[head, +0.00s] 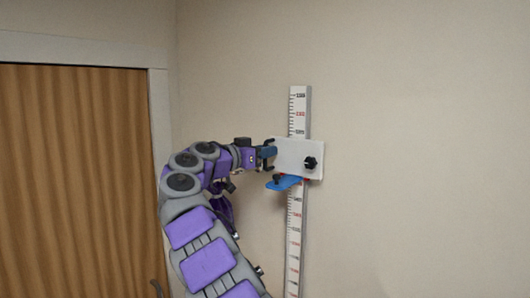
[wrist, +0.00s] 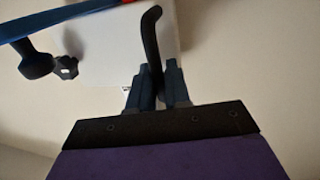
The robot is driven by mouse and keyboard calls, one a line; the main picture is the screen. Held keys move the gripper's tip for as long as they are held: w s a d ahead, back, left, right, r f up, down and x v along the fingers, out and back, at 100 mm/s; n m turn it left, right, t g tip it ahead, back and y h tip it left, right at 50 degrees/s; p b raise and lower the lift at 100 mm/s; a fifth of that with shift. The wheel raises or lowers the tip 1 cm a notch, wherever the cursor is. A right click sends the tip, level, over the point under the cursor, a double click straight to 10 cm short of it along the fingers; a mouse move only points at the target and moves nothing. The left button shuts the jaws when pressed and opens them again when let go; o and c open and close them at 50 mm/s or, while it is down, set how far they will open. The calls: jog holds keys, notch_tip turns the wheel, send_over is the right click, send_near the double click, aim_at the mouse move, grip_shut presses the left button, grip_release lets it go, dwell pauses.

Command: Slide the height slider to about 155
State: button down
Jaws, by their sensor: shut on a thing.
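The height slider (head: 290,157) is a white plate on an upright measuring scale (head: 300,108) on the wall. A black knob (head: 310,163) sits on its front, and a blue headpiece (head: 283,183) juts out left below it. My gripper (head: 269,157) is at the plate's left edge. In the wrist view, my gripper's fingers (wrist: 159,82) are closed around a dark curved handle (wrist: 153,40) beside the white plate (wrist: 110,45). A thin red edge shows under the plate in the head view. The scale's numbers are too small to read surely.
A brown wooden door (head: 75,180) in a pale frame (head: 158,130) stands at the left. The scale continues above and below the slider. The wall (head: 420,150) to the right is bare and clear.

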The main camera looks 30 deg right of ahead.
jog(key=shift+w+f, duration=0.1)
jog(key=shift+f, duration=0.05)
notch_tip(320, 180, down, 17)
jog(key=b, duration=1.7)
jog(key=shift+r, duration=0.2)
jog(key=c, duration=1.4)
grip_release()
jog(key=shift+o, duration=0.7)
jog(key=shift+w, duration=0.2)
jog(key=shift+s, duration=0.1)
jog(key=shift+s, duration=0.1)
